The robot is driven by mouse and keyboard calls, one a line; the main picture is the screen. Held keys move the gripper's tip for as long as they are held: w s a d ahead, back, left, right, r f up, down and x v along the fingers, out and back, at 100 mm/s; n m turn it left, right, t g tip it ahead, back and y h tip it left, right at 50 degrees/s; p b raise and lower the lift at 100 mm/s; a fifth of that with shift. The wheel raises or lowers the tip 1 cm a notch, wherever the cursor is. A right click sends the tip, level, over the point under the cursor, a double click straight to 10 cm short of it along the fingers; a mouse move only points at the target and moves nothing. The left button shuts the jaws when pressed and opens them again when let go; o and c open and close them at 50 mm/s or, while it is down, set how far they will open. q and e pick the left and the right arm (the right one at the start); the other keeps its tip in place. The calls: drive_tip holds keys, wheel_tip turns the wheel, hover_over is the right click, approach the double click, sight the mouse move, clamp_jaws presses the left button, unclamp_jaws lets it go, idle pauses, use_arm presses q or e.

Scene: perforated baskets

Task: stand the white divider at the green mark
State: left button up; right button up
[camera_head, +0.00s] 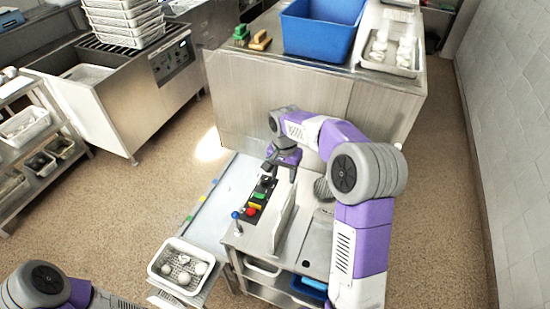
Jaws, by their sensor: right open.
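A thin pale upright plate (284,221), which looks like the white divider, stands on the steel work surface right of the control box. The green mark (188,218) is a small patch on the left edge of the pale conveyor strip (208,222), nearest the basket of the coloured marks there. My right gripper (281,173) is open and empty, pointing down above the far end of the control box and the plate, apart from the plate. My left arm shows at the lower left; its gripper is out of view.
A white perforated basket (157,265) with several pale items sits at the strip's near end. The control box (249,213) has coloured buttons; a blue-knobbed lever (235,215) stands beside it. A steel counter (314,100) with a blue tub (318,32) stands behind.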

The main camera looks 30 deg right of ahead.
sight(286, 193)
drive_tip(key=s+b, duration=0.1)
drive_tip(key=s, duration=0.1)
drive_tip(key=shift+s, duration=0.4)
drive_tip(key=shift+s+f+b, duration=0.25)
drive_tip(key=shift+f+b, duration=0.3)
drive_tip(key=shift+f, duration=0.1)
drive_tip(key=f+b, duration=0.1)
drive_tip(key=w+f+b, duration=0.1)
drive_tip(key=f, duration=0.1)
drive_tip(key=shift+w+f, duration=0.1)
drive_tip(key=shift+f, duration=0.1)
drive_tip(key=f+b, duration=0.1)
drive_tip(key=f, duration=0.1)
drive_tip(key=f+b, duration=0.1)
drive_tip(key=shift+s+f+b, duration=0.2)
drive_tip(key=shift+s+b, duration=0.1)
drive_tip(key=shift+b, duration=0.05)
drive_tip(key=shift+w+f, duration=0.2)
drive_tip(key=shift+f, duration=0.3)
drive_tip(key=shift+r, duration=0.15)
drive_tip(key=shift+c, duration=0.6)
clamp_jaws()
use_arm(q)
wheel_tip(286, 193, down, 7)
drive_tip(key=s, duration=0.2)
drive_tip(key=shift+r, duration=0.15)
drive_tip(key=shift+r, duration=0.15)
use_arm(e)
drive_tip(key=shift+r, duration=0.15)
